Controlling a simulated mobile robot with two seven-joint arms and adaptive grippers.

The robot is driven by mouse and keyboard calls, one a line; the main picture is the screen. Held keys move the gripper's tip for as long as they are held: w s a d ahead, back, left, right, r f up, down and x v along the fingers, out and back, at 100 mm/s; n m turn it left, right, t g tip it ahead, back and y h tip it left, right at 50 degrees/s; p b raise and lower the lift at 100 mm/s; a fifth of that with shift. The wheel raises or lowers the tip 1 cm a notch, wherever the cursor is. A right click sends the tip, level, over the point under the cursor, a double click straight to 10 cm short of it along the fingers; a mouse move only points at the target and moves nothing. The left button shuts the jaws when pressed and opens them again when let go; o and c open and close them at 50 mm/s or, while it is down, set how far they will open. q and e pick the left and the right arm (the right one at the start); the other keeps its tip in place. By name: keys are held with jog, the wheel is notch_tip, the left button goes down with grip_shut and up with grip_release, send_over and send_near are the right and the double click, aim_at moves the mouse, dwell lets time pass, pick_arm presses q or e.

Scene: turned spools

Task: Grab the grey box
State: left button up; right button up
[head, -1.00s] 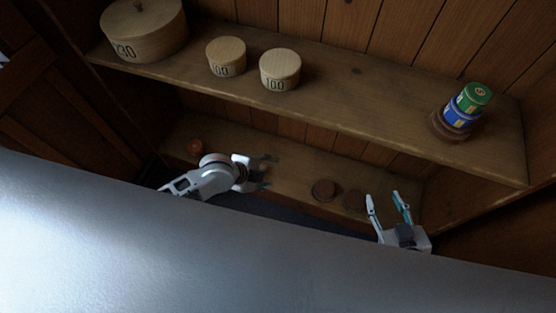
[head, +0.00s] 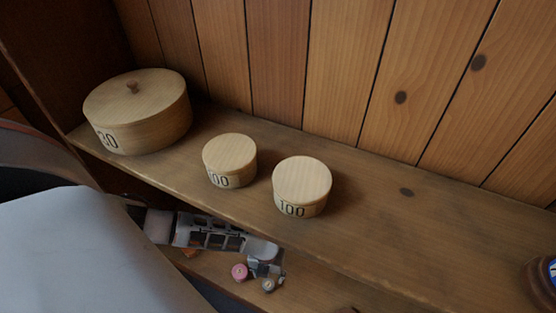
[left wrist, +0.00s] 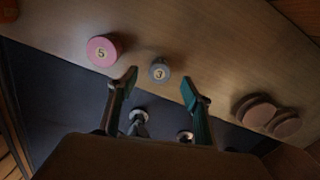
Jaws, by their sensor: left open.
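The grey box (left wrist: 159,71) is a small round tub marked 3 on the lower shelf. In the left wrist view it lies just beyond and between the fingertips of my left gripper (left wrist: 160,87). The fingers are apart, with nothing held between them. In the head view the grey box (head: 268,285) shows small below the edge of the upper shelf, close to my left gripper (head: 266,268). The upper shelf partly hides my left arm. My right gripper is out of view.
A pink round box (left wrist: 102,50) marked 5 stands left of the grey one. Brown discs (left wrist: 256,110) lie to the right. The upper shelf (head: 400,235) overhangs my left arm and bears a large lidded wooden box (head: 150,130) and two smaller ones (head: 230,160).

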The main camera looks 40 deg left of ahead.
aim_at(267, 286)
pick_arm(q)
jog(key=shift+s+f+b, duration=0.2)
jog(key=shift+f+b, duration=0.4)
jog(key=shift+f, duration=0.95)
jog(key=f, duration=0.1)
jog(key=s+f+b, duration=0.1)
jog(key=f, duration=0.1)
jog(key=f+b, duration=0.1)
jog(key=shift+s+d+f, duration=0.15)
jog(key=shift+d+f, duration=0.05)
jog(key=shift+d, duration=0.1)
jog(key=shift+f, duration=0.3)
jog(key=shift+w+r, duration=0.2)
jog(key=shift+w, duration=0.2)
jog(key=c, duration=1)
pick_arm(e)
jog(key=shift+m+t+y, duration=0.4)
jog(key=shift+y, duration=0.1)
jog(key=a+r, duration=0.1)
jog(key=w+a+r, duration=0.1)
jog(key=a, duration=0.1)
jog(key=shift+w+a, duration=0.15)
